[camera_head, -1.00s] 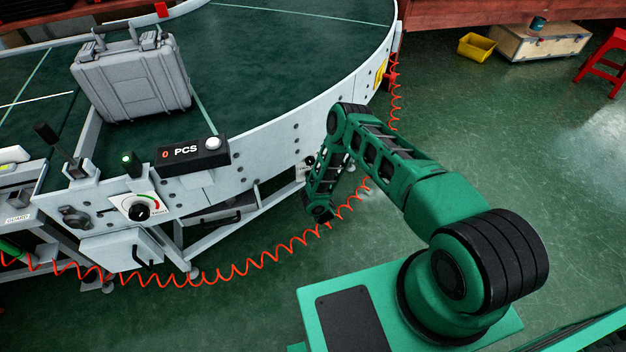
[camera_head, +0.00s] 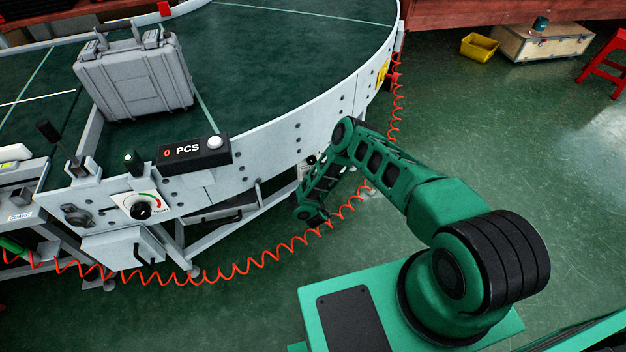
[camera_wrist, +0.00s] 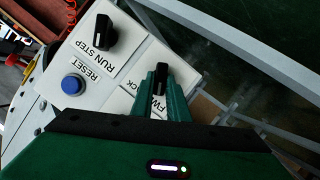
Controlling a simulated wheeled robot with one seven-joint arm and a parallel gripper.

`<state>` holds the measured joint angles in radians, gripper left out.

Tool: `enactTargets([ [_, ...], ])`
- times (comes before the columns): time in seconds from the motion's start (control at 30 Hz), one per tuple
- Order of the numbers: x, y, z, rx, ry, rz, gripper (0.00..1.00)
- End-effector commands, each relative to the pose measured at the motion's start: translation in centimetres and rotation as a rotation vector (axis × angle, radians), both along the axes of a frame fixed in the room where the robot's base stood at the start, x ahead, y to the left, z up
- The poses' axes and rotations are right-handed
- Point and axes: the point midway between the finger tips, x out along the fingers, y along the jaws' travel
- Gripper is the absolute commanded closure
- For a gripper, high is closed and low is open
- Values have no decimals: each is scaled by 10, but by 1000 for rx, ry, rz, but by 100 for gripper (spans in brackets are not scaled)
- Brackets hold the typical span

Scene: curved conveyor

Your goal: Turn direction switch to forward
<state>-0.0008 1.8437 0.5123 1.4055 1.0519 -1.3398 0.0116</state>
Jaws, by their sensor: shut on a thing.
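The direction switch (camera_wrist: 161,79) is a small black knob on a white control box in the wrist view. Printed labels beside it read "FW..." and "...CK", each partly covered by my fingers. My gripper (camera_wrist: 162,84), with green fingers, is shut on this knob, one finger on each side. In the head view my arm hides the gripper and the switch, beside the outer wall of the conveyor (camera_head: 270,138).
The same panel carries a black RUN/STEP knob (camera_wrist: 104,33) and a blue RESET button (camera_wrist: 72,84), both close to my fingers. A coiled red cable (camera_head: 250,270) hangs below the conveyor.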

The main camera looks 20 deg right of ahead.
Motion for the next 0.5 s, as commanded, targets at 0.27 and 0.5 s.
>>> enactTargets([
  [0.27, 0, 1, 0, 2, -1, 1, 67],
  [0.5, 0, 1, 0, 2, -1, 1, 67],
])
